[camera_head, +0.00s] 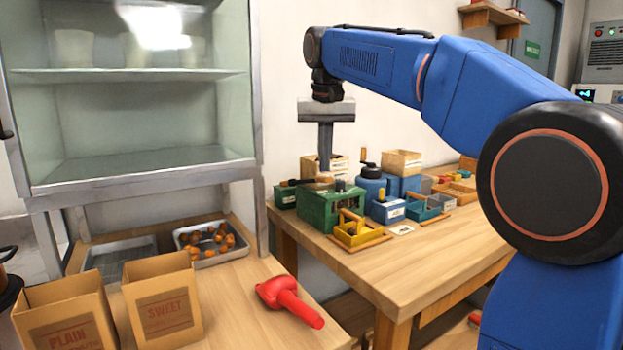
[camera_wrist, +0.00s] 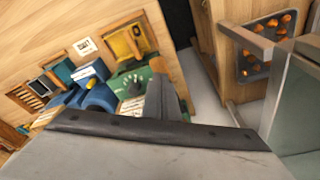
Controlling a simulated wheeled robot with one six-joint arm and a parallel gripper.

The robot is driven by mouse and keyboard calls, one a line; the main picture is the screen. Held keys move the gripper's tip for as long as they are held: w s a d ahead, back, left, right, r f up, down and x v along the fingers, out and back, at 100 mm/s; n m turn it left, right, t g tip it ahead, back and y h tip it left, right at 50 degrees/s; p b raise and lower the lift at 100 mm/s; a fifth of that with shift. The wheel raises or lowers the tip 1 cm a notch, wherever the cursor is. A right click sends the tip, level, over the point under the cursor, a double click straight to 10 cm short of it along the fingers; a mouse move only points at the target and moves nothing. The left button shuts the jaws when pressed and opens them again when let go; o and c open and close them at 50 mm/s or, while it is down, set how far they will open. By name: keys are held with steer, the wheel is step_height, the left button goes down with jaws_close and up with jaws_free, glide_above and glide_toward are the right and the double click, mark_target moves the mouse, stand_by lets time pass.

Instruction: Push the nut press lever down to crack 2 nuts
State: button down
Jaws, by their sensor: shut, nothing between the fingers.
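A green machine (camera_head: 318,212), which looks like the nut press, stands on the wooden bench in the head view. My gripper (camera_head: 325,170) is shut and empty, pointing straight down over the machine. Its fingers (camera_wrist: 163,85) cover part of the green machine in the wrist view. I cannot tell whether the fingertips touch the bar. No nuts can be made out in the machine.
A yellow tray (camera_head: 346,238) sits right of the machine, with blue containers (camera_head: 388,211) beyond. A glass cabinet (camera_head: 258,120) stands left. Below it are a metal tray of brown nuts (camera_head: 238,254), PLAIN and SWEET bags (camera_head: 165,310) and a red tool (camera_head: 285,297). The bench front is clear.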

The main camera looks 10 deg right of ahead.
mark_target(325, 177)
steer(key=shift+f, duration=0.1)
stand_by(0.3)
steer(key=shift+s+f, duration=0.15)
steer(key=shift+f, duration=0.9)
steer(key=shift+s+f, duration=0.15)
steer(key=shift+f, duration=0.95)
steer(key=shift+s+f, duration=0.2)
steer(key=shift+f, duration=0.9)
